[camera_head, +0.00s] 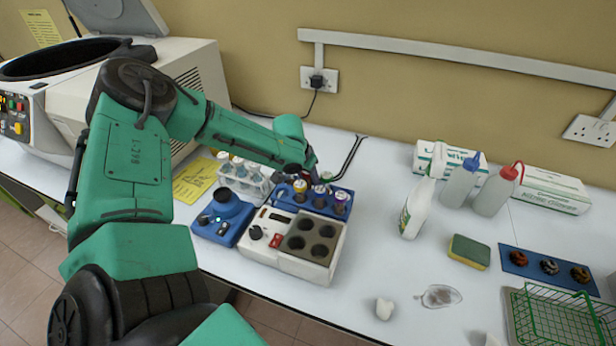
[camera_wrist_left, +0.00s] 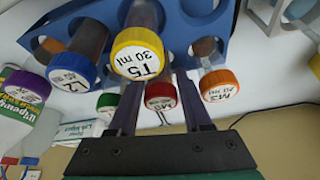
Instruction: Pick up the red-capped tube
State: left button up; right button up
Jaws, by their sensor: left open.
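The red-capped tube (camera_wrist_left: 160,95) stands in the blue rack (camera_wrist_left: 208,28), seen in the left wrist view. Its red cap shows between the two fingers of my left gripper (camera_wrist_left: 157,84), which is open and around or just over it. I cannot tell whether the fingers touch it. In the head view my left gripper (camera_head: 297,172) is at the back of the blue rack (camera_head: 352,212), and the arm hides the red cap. My right gripper is not in view.
Close neighbours are yellow-capped (camera_wrist_left: 138,52), green-capped (camera_wrist_left: 107,100), blue-capped (camera_wrist_left: 75,72), purple-capped (camera_wrist_left: 25,86) and orange-capped (camera_wrist_left: 218,86) tubes. A white block with wells (camera_head: 262,250) stands in front of the rack.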

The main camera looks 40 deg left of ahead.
pick_arm(q)
jog(key=shift+s+r, duration=0.1)
jog(key=shift+s, duration=0.1)
grip_shut()
jog(key=shift+w, duration=0.1)
jog(key=shift+r, duration=0.4)
notch_tip(320, 180, up, 19)
jog(key=b, duration=0.1)
jog(key=shift+c, duration=1.9)
grip_release()
grip_shut()
jog(key=shift+a, duration=0.1)
